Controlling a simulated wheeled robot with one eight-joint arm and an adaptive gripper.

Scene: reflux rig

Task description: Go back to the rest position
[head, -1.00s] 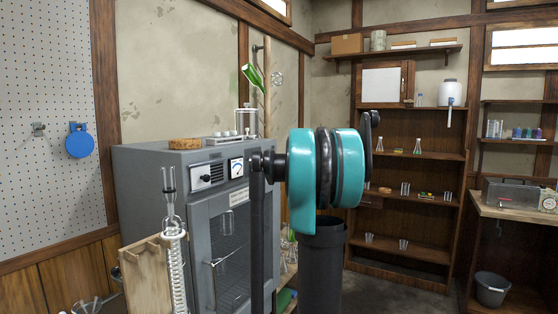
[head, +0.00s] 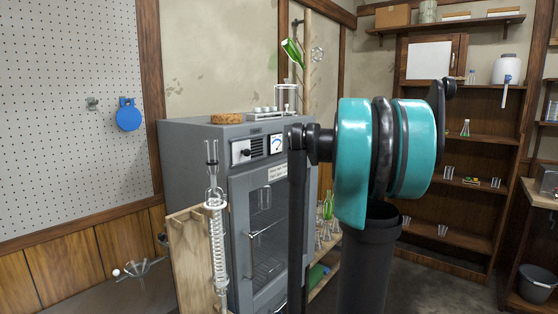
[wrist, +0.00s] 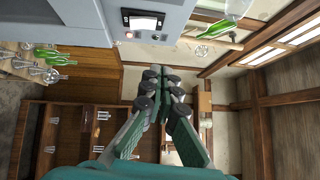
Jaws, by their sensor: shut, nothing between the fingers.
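My gripper (wrist: 164,95) shows in the wrist view, its two fingers together and empty, pointing away from the camera. In that sideways view it is in the air, with the grey oven (wrist: 180,30) at the top. The head view shows my arm's teal and black joint in the middle right, in front of the oven (head: 180,155), but the fingers are not seen there. The coiled glass condenser (head: 217,245) stands upright on a wooden stand (head: 187,260) in front of the oven's left side.
A wooden shelf unit (head: 465,237) with glassware stands at the back right. A green bottle (head: 292,53) hangs tilted on the wall behind the oven. A blue round object (head: 128,117) hangs on the pegboard (head: 60,120). A grey bucket (head: 537,284) is at the lower right.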

